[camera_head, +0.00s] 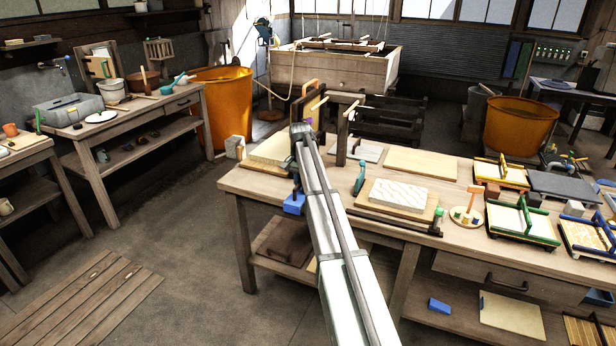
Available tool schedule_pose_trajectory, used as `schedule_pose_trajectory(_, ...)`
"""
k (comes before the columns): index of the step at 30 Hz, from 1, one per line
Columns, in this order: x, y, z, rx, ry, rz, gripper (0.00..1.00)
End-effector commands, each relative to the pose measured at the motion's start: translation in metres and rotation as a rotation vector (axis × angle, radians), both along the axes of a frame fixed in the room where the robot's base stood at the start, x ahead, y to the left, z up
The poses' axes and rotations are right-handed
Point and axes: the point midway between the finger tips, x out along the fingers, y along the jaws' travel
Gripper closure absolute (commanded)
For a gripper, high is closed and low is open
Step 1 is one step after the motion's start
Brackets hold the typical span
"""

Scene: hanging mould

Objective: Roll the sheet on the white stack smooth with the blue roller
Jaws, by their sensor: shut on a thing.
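My gripper (297,187) points down at the end of my arm, near the front left edge of the workbench. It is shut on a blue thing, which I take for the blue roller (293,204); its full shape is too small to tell. The white stack (397,194) lies on a wooden board to the right of my gripper, apart from the roller. Its top is a pale, wavy-looking sheet (400,190).
A teal-handled tool (359,178) stands between my gripper and the white stack. A dark bar (395,219) lies along the bench front. Behind are a wooden frame (342,118) and a flat board (421,162). Framed trays (521,217) fill the bench's right side.

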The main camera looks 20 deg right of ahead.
Motion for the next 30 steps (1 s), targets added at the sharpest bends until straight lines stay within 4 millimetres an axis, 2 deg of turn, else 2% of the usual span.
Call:
schedule_pose_trajectory(1, -0.010, 0.007, 0.000, -0.001, -0.001, 0.001, 1.00)
schedule_pose_trajectory(9, -0.029, 0.028, 0.001, -0.001, -0.001, 0.002, 1.00)
schedule_pose_trajectory(14, -0.049, 0.043, 0.012, 0.000, -0.001, 0.040, 1.00)
schedule_pose_trajectory(24, -0.130, 0.097, 0.063, -0.001, -0.003, 0.256, 1.00)
schedule_pose_trajectory(30, -0.170, 0.110, 0.088, -0.001, -0.002, 0.335, 1.00)
